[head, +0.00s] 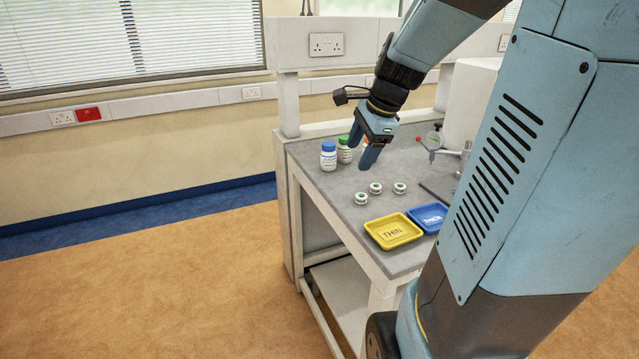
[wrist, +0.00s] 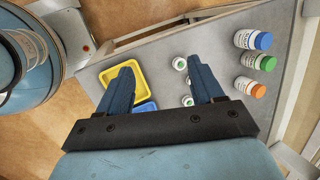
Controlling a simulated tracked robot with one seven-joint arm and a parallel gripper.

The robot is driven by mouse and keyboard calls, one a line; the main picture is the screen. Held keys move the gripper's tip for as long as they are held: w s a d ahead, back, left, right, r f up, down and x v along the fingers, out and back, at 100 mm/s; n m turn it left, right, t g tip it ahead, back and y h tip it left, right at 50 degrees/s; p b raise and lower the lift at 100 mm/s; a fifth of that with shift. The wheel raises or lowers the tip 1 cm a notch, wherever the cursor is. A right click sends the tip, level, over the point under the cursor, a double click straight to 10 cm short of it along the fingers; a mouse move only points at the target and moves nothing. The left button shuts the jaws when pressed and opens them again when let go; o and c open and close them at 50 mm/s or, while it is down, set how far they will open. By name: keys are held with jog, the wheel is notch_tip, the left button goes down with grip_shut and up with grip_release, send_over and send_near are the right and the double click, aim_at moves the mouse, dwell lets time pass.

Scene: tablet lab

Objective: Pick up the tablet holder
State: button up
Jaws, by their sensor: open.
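Several small round white holders with greenish centres stand on the grey bench top: a front one (head: 361,198), a middle one (head: 375,188) and a right one (head: 399,187). I cannot tell which is the task's tablet holder. In the wrist view, one holder (wrist: 179,63) shows between the fingers, nearer the right finger, and another (wrist: 187,101) is partly hidden by that finger. My gripper (head: 371,158) is open and empty, pointing down above the bench behind the holders. Its two blue fingers are spread apart in the wrist view (wrist: 162,77).
Bottles with blue (head: 328,156), green (head: 344,152) and orange caps (wrist: 251,88) stand at the back left, close to my gripper. A yellow tray marked THIN (head: 393,243) and a blue tray (head: 441,207) lie nearer the front. A bench post (head: 287,105) rises at the back left.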

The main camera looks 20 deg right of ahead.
jog(key=w+d+f+m, duration=0.5)
jog(key=d+f+m, duration=0.2)
jog(key=d+m, duration=0.4)
send_over(363, 196)
jog(key=s+d, duration=0.2)
notch_tip(363, 196, down, 8)
jog(key=shift+d+f, duration=0.1)
jog(key=shift+a+x, duration=0.25)
jog(key=shift+x, duration=1.05)
jog(key=shift+a+x, duration=0.25)
jog(key=shift+x, duration=1.05)
jog(key=shift+c, duration=0.3)
jog(key=c, duration=1)
